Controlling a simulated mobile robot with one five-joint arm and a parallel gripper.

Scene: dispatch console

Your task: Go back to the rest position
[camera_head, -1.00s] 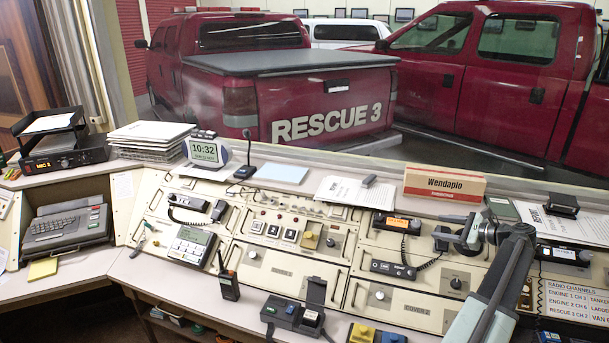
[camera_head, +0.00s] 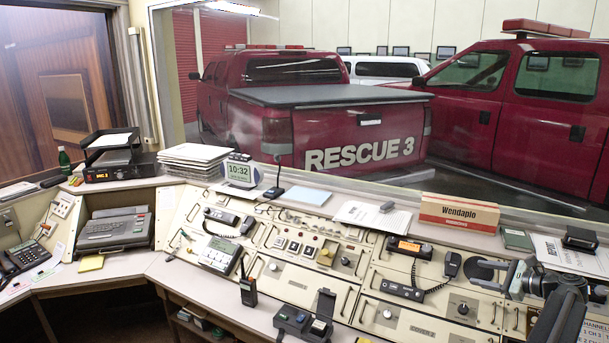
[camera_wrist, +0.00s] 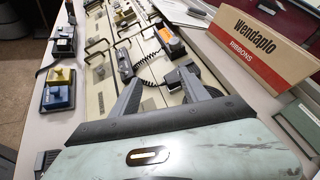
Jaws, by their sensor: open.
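My gripper (camera_head: 484,275) is at the lower right of the head view, above the sloping console panel, with my arm running down to the bottom edge. In the wrist view its two dark fingers (camera_wrist: 160,92) stand apart with nothing between them. A handset with a coiled cord (camera_wrist: 150,55) and the radio with an orange display (camera_wrist: 172,42) show beyond the fingers. The white and red Wendaplo ribbons box (camera_head: 458,213) stands on the ledge behind my gripper, apart from it. It also shows at the right of the wrist view (camera_wrist: 262,45).
A black handheld radio (camera_head: 248,289) stands on the front desk strip near a dark open-lidded device (camera_head: 304,322). A desk clock (camera_head: 240,172) and paper stack (camera_head: 196,157) stand on the ledge. A telephone (camera_head: 24,257) and typewriter-like machine (camera_head: 115,231) are at left.

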